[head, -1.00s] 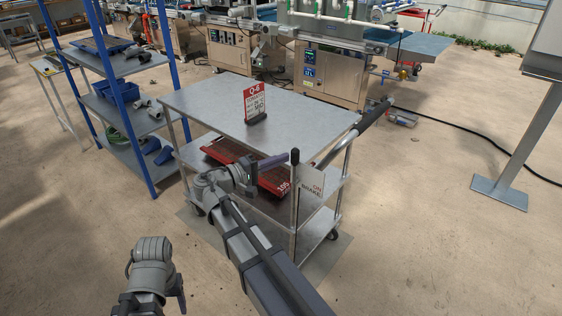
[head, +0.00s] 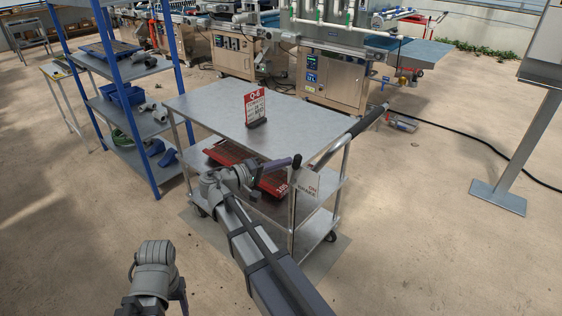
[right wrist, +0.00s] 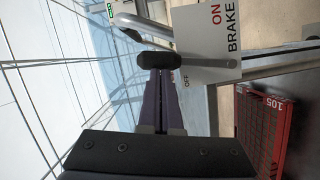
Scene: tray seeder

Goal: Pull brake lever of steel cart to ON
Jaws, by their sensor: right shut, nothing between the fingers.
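The steel cart (head: 205,105) stands in the middle of the head view. Its brake lever, with a black knob (head: 297,161), is at the cart's near right corner. Beside it is a white plate marked ON and BRAKE (head: 307,187). In the right wrist view the plate (right wrist: 205,45) also reads OFF, and the black knob (right wrist: 157,61) lies across the fingertips near the OFF end. My right gripper (head: 285,163) is shut and empty, with its purple fingers (right wrist: 160,95) right at the knob. I cannot tell whether they touch. My left gripper does not show, only my left arm.
The cart's push handle (head: 370,118) sticks out at right. A blue shelf rack (head: 118,105) is at left.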

